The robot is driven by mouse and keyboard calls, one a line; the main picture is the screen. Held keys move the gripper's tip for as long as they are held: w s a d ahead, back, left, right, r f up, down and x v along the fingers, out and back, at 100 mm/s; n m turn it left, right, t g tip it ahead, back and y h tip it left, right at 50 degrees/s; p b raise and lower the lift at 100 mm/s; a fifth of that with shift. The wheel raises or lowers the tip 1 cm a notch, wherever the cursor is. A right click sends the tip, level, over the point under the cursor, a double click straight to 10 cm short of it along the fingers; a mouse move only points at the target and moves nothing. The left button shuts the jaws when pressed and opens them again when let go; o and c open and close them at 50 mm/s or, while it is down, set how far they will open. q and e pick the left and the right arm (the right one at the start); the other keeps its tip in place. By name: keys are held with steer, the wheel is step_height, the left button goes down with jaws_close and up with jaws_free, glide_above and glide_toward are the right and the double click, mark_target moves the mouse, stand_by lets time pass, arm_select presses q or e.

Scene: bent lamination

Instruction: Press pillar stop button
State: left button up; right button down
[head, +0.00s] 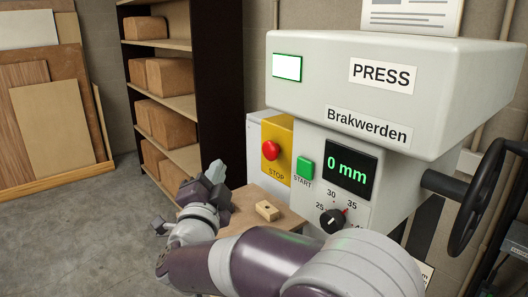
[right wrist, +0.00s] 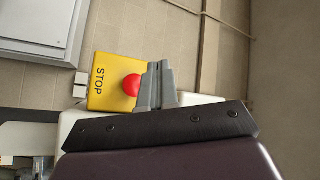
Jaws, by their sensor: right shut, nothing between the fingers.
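The red stop button (head: 270,150) sits on a yellow plate (head: 277,172) marked STOP, on the pillar at the left side of the press (head: 400,90). In the right wrist view the red button (right wrist: 131,85) shows just left of the fingertips, partly hidden by them, on the yellow plate (right wrist: 104,82). My right gripper (head: 216,170) is shut and empty, to the left of the button and slightly below it in the head view, apart from it there. In the right wrist view the right gripper (right wrist: 157,68) points toward the plate. My left gripper is not in view.
A small wooden block (head: 267,210) lies on a wooden surface below. A black handwheel (head: 484,198) stands at the right, a shelf (head: 185,105) with boxes behind.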

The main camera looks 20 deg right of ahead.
mark_target(272, 150)
steer(key=w+d, duration=0.2)
steer(key=d, duration=0.6)
steer(key=shift+w+d+b, duration=0.2)
steer(key=shift+d+b, duration=0.1)
steer(key=shift+b, duration=0.1)
steer(key=shift+w+a, duration=0.15)
stand_by(1.5)
steer(key=shift+w+d+b, duration=0.1)
steer(key=shift+d+b, duration=0.3)
steer(key=shift+d, duration=0.1)
